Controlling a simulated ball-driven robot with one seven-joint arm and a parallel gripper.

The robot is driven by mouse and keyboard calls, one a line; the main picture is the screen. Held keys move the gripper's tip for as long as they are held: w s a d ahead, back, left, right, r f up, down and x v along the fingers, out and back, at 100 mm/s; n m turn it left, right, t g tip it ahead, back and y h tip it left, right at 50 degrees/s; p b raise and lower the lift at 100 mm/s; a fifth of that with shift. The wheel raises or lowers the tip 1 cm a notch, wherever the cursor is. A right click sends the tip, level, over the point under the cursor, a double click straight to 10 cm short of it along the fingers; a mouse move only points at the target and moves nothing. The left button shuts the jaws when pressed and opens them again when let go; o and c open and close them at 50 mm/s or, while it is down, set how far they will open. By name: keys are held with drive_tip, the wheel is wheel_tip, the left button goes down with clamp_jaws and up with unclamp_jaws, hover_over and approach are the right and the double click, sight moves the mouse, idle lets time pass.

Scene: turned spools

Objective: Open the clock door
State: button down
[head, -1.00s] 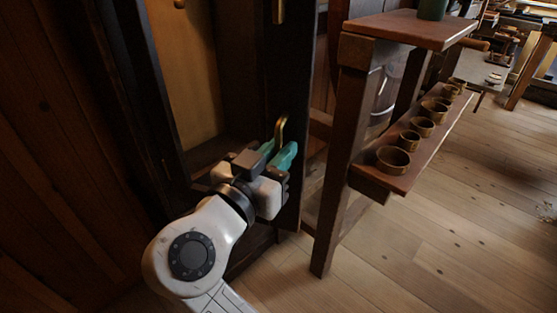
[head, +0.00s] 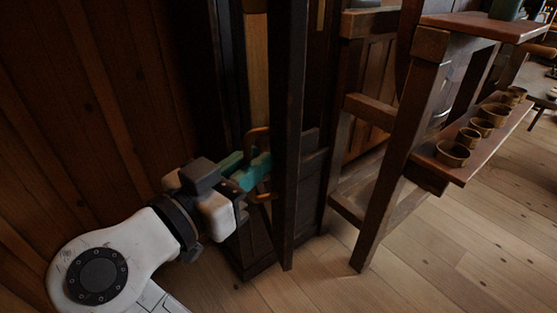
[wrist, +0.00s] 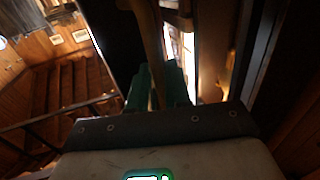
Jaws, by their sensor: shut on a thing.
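The clock door (head: 288,130) is a tall dark wooden frame, seen nearly edge-on in the head view. It appears to stand out at an angle from the dark clock case (head: 228,75). A brass handle (head: 258,134) sits on the door at mid-height. My gripper (head: 252,172) has its teal fingers closed around the handle's upright part, which they mostly hide. In the wrist view, the handle (wrist: 150,45) runs up between the two teal fingers (wrist: 158,88). The hinges are not visible.
A plank wall (head: 80,120) is on the left. Wooden floor (head: 450,250) is clear at front right.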

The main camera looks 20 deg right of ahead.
drive_tip(key=shift+a, duration=0.75)
drive_tip(key=c, duration=1.3)
unclamp_jaws()
drive_tip(key=shift+w, duration=0.1)
drive_tip(key=shift+o, duration=0.2)
drive_tip(key=shift+a, duration=0.1)
drive_tip(key=p+v, duration=0.1)
drive_tip(key=v, duration=0.9)
drive_tip(key=shift+s+a+p, duration=0.2)
drive_tip(key=shift+s+p, duration=0.05)
drive_tip(key=shift+p, duration=0.05)
drive_tip(key=shift+f, duration=0.15)
